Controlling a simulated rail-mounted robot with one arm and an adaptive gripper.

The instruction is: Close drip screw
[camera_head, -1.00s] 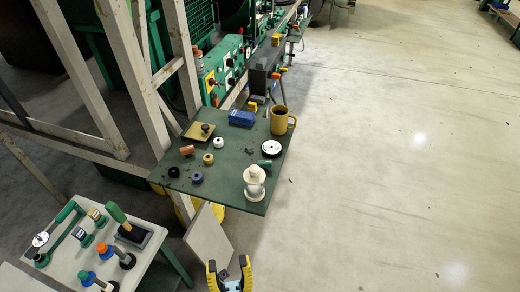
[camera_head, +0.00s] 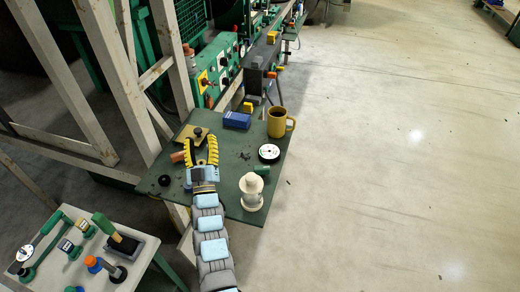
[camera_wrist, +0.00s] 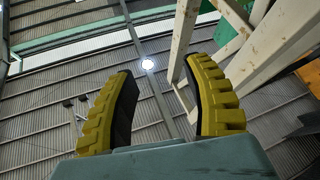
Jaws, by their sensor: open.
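No part can be clearly made out as the drip screw. A pale, partly see-through vessel with a round white top (camera_head: 252,190) stands upright at the near right of the green table (camera_head: 232,160); any screw on it is too small to tell. My gripper (camera_head: 202,140) has yellow ribbed fingers, spread open and empty, over the left part of the table, left of and beyond the vessel. The open fingers also show in the wrist view (camera_wrist: 160,70), with only ceiling and beams between and behind them.
A brass plate with a dark knob (camera_head: 193,134), a blue box (camera_head: 237,120), a yellow mug (camera_head: 277,124), a round dial (camera_head: 269,153) and a black ring (camera_head: 164,180) are on the table. A white-topped side table (camera_head: 130,268) with tools is at lower left. Floor at right is clear.

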